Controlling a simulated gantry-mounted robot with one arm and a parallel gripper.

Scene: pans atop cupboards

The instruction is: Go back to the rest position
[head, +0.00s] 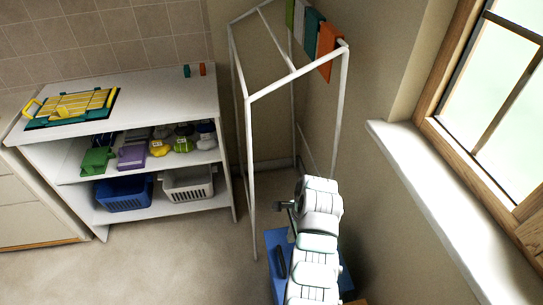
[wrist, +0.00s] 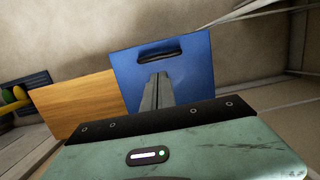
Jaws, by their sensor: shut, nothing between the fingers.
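My gripper (wrist: 160,78) shows in the wrist view as two grey fingers pressed together, with nothing between them. The fingers appear in front of a blue panel (wrist: 190,65) with a dark slot-like handle. I cannot tell how far the panel is from the fingertips. In the head view my white arm rises from the bottom centre. A blue piece (head: 276,240) with a dark handle shows beside and partly behind the arm. The fingers cannot be made out clearly in the head view.
A white shelf unit (head: 150,90) at the left holds a yellow rack (head: 72,104), a blue basket (head: 124,194) and a pale basket (head: 188,184). A white rail frame (head: 249,180) stands behind my arm. A window sill (head: 440,205) is at right. Floor at left is clear.

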